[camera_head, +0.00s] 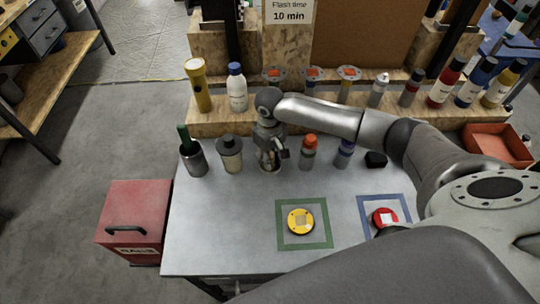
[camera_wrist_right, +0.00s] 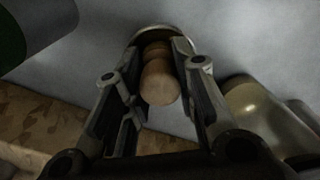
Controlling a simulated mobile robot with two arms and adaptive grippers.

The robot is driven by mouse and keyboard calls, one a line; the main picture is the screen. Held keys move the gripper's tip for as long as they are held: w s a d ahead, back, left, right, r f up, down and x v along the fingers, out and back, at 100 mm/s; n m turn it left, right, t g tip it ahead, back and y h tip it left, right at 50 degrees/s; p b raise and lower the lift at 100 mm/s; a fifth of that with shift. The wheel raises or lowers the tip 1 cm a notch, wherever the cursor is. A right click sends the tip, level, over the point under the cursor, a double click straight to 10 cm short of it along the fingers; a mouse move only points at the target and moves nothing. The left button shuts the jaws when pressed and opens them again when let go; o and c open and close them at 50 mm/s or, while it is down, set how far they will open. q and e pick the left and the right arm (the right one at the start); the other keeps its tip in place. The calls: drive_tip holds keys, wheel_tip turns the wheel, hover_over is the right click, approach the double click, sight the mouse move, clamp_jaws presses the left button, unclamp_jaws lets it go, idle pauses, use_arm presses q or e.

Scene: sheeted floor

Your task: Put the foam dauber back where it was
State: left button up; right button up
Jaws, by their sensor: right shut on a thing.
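My right gripper (camera_head: 271,152) points down over the back of the grey table, left of centre. In the right wrist view its fingers (camera_wrist_right: 156,85) are closed around a round-ended wooden handle (camera_wrist_right: 160,83), which appears to be the foam dauber. A pale round rim (camera_wrist_right: 165,30) shows just beyond the handle. In the head view a small container (camera_head: 270,167) stands under the gripper, largely hidden by it. I cannot tell whether the dauber's lower end is inside it. My left gripper is not in view.
A dark cup with a green handle (camera_head: 195,160) and a grey-lidded jar (camera_head: 230,153) stand left of the gripper. An orange-capped bottle (camera_head: 308,153) stands close on its right. A yellow disc (camera_head: 301,220) lies in a green frame (camera_head: 286,243); the table's front left is clear.

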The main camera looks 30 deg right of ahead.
drive_tip(key=shift+f, duration=0.15)
drive_tip(key=o, duration=0.9)
wheel_tip(320, 180, up, 12)
drive_tip(key=b, duration=0.1)
drive_tip(key=shift+r+b, duration=0.2)
drive_tip(key=shift+b, duration=0.15)
